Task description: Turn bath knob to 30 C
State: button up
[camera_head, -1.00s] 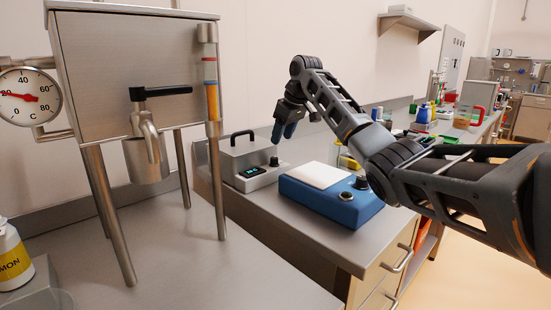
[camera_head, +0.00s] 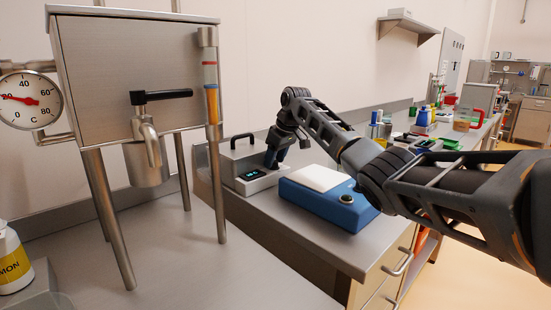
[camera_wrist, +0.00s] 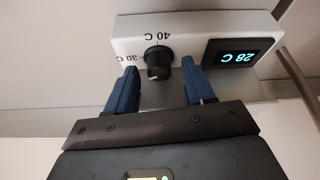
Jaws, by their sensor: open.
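The bath (camera_head: 250,172) is a steel box with a black top handle and a pale front panel, standing behind the blue device in the head view. In the wrist view its panel (camera_wrist: 197,25) appears upside down, with marks "30 C" and "40 C". The black bath knob (camera_wrist: 157,62) sits beside these marks; where its pointer stands is not clear. The display (camera_wrist: 238,58) reads 28 C. My gripper (camera_wrist: 160,82) is open, its blue fingers on either side of the knob with gaps visible. In the head view my gripper (camera_head: 274,157) is at the bath's front and hides the knob.
A blue device with a white top (camera_head: 325,198) stands close in front of the bath, below my arm. A steel hopper (camera_head: 135,75) on legs stands at left, with a dial thermometer (camera_head: 30,98). Bottles and tools line the bench at right.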

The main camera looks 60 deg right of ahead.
grip_shut()
jog(key=p, duration=0.1)
jog(key=m+p, duration=0.1)
jog(key=p, duration=0.1)
jog(key=shift+a+r+m+h, duration=0.15)
jog(key=shift+r+m+h, duration=0.15)
jog(key=shift+r, duration=0.05)
jog(key=shift+w+m+g+h+p, duration=0.1)
jog(key=shift+m+g+h+p, duration=0.2)
jog(key=shift+m+p, duration=0.6)
jog(key=shift+f+m+h+p, duration=0.3)
jog(key=shift+m+p, duration=0.1)
jog(key=shift+m, duration=0.1)
grip_release()
jog(key=v, duration=0.7)
jog(key=shift+r, duration=0.4)
